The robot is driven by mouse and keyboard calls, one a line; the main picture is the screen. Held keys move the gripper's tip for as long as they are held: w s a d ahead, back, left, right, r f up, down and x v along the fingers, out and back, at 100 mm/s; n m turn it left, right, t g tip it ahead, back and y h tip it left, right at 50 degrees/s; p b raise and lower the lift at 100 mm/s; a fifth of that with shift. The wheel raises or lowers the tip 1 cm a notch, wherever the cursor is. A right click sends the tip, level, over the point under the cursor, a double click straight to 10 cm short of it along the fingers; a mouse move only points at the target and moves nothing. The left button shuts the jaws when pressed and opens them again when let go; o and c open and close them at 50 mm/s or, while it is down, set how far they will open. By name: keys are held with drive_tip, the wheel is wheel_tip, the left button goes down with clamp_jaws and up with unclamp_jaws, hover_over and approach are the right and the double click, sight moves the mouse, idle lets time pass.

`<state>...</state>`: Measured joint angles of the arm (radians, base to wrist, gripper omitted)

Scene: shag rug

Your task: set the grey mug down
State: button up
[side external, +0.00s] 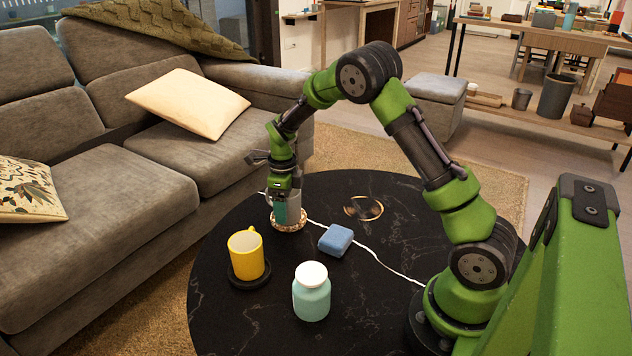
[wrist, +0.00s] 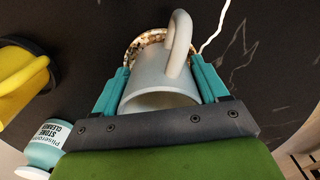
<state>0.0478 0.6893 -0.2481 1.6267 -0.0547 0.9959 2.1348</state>
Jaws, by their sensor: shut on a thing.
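The grey mug (wrist: 158,80) is between the two teal fingers of my gripper (wrist: 160,88) in the wrist view, with its handle toward the top of the picture. My gripper is shut on the mug's sides. In the side view my gripper (side external: 287,212) points down at the back of the black table, and the mug (side external: 294,203) is mostly hidden by the fingers. A round speckled coaster (side external: 289,226) lies directly below; it also shows behind the mug in the wrist view (wrist: 133,47). I cannot tell whether the mug touches the coaster.
On the black table (side external: 390,308), a yellow mug (side external: 246,256) stands on a dark coaster (side external: 248,279). A teal jar with white lid (side external: 311,293) stands in front. A blue block (side external: 336,239) lies right of the coaster. A gold ring-shaped item (side external: 363,208) lies behind it. A white cord crosses the table.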

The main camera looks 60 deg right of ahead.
drive_tip(key=shift+f, duration=0.1)
drive_tip(key=o, duration=1.2)
drive_tip(key=shift+o, duration=0.2)
wheel_tip(320, 180, up, 12)
drive_tip(key=s+a+r+n+t+y, duration=0.1)
drive_tip(key=s+a+r+n+t, duration=0.1)
drive_tip(key=s+a+r+n, duration=0.4)
drive_tip(key=s+a+r+n+t, duration=0.2)
drive_tip(key=s+a+n, duration=0.2)
drive_tip(key=s+n, duration=0.4)
drive_tip(key=s+a+r+n+t+y, duration=0.1)
drive_tip(key=s+a+r+n+t, duration=0.1)
drive_tip(key=s+n, duration=0.5)
drive_tip(key=shift+s+a+n+t, duration=0.5)
drive_tip(key=shift+a+n, duration=0.4)
drive_tip(key=shift+n, duration=2.5)
